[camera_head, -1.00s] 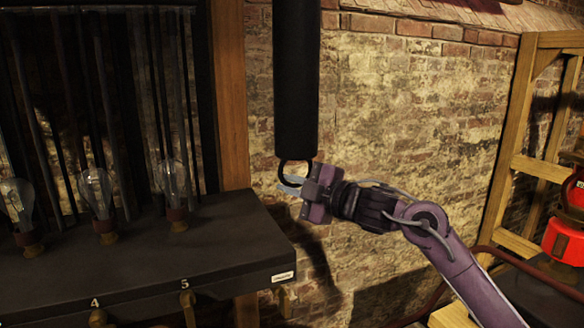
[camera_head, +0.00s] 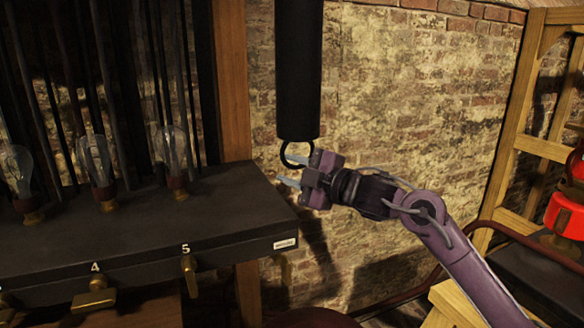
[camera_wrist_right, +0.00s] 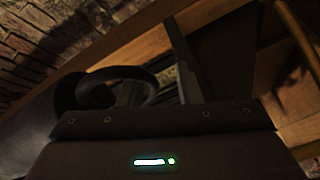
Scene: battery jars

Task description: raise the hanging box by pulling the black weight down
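The black weight (camera_head: 298,75) is a long dark cylinder hanging upright at the top centre of the head view. A dark ring (camera_head: 284,150) hangs from its lower end. My right gripper (camera_head: 302,170) is just below and right of the ring, its two fingers spread with pale tips. In the right wrist view the ring (camera_wrist_right: 97,74) overlaps one finger; I cannot tell whether that finger passes through it. The other finger stands apart to the right. The hanging box is not identifiable in these views. My left gripper is not in view.
A dark bench (camera_head: 150,235) with several glass bulbs and brass levers stands at left, close to the weight. A brick wall (camera_head: 420,110) is behind. A wooden frame (camera_head: 505,150) and a red lantern (camera_head: 568,210) are at right.

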